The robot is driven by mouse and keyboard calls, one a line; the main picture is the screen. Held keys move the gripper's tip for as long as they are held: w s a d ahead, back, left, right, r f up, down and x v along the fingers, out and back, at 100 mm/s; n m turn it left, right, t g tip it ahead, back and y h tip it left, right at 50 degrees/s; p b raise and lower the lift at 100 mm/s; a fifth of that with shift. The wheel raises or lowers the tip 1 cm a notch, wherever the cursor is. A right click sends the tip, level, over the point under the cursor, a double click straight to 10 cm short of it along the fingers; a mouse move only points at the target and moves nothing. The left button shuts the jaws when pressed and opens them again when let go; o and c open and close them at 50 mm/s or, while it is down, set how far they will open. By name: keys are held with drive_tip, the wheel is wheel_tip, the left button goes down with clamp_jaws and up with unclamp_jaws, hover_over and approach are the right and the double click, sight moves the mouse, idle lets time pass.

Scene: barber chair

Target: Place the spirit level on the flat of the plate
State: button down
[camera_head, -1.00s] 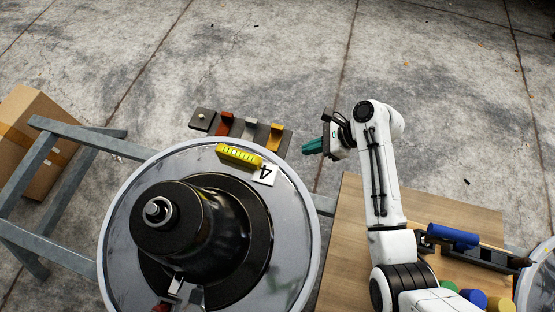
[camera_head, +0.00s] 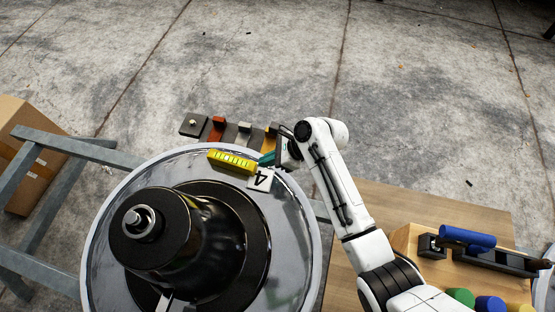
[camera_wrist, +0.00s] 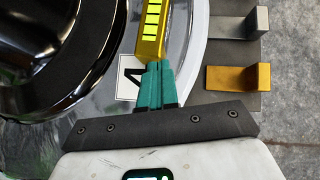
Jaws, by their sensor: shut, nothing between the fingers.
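The spirit level (camera_head: 232,162) is a yellow bar with bright yellow-green marks. It lies on the far part of the round grey metal plate (camera_head: 290,240), close to the rim. In the wrist view the level (camera_wrist: 153,28) runs straight ahead from my fingertips. My gripper (camera_head: 266,159) has teal fingers. They are shut with nothing between them, and their tips are at the level's right end. In the wrist view my gripper (camera_wrist: 156,68) appears to touch or nearly touch that end; I cannot tell which. The level's near end is partly hidden by the fingertips.
A white card marked 4 (camera_head: 262,178) lies beside the level. A large black hub (camera_head: 165,240) fills the plate's middle. Behind the rim is a dark rack (camera_head: 193,124) with red, grey and yellow (camera_wrist: 232,78) brackets.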

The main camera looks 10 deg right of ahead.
drive_tip(key=shift+a+r, duration=0.1)
drive_tip(key=shift+a, duration=0.1)
drive_tip(key=shift+w+a+r+p, duration=0.15)
drive_tip(key=shift+a+p, duration=0.45)
drive_tip(key=shift+p, duration=0.25)
drive_tip(key=shift+a, duration=0.35)
drive_tip(key=shift+f, duration=0.2)
drive_tip(key=shift+d, duration=0.1)
drive_tip(key=d+p, duration=0.2)
drive_tip(key=d, duration=0.1)
drive_tip(key=d+r+p, duration=0.1)
drive_tip(key=p, duration=0.1)
drive_tip(key=shift+s+d, duration=0.2)
drive_tip(key=shift+s, duration=0.1)
drive_tip(key=p+v, duration=0.2)
drive_tip(key=v, duration=0.7)
drive_tip(key=shift+p, duration=0.3)
drive_tip(key=shift+f, duration=0.2)
